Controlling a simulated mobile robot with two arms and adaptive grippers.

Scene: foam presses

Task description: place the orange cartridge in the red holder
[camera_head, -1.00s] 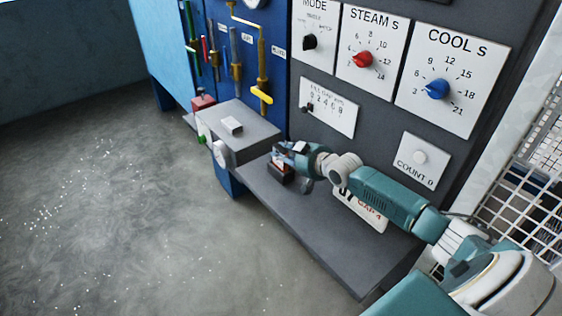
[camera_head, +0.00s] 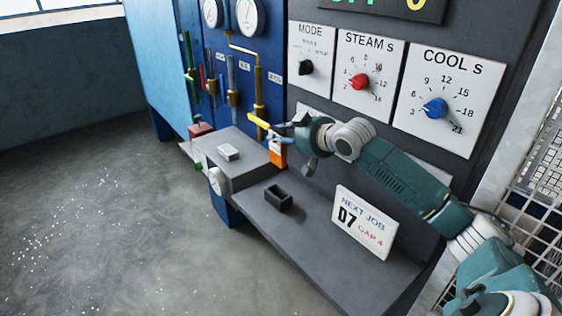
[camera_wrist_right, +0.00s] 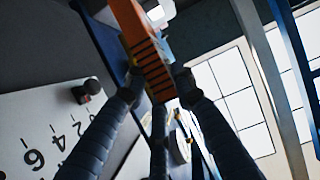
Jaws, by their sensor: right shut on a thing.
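My right gripper (camera_head: 285,136) is shut on the orange cartridge (camera_head: 277,153) and holds it up in front of the panel, above the shelf. In the right wrist view, the orange cartridge (camera_wrist_right: 146,48) with dark ribs sits between the fingertips (camera_wrist_right: 157,88). A small red block-like thing (camera_head: 201,130), perhaps the red holder, is at the far left end of the grey box; its top is hard to make out. The cartridge is to the right of it and apart from it. My left gripper is not in view.
An empty-looking black holder (camera_head: 278,198) stands on the grey shelf (camera_head: 310,245) beside a "NEXT JOB 07" sign (camera_head: 364,222). The grey box (camera_head: 250,160) carries a small white block (camera_head: 229,152). A yellow-handled lever (camera_head: 259,121) sticks out near my gripper.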

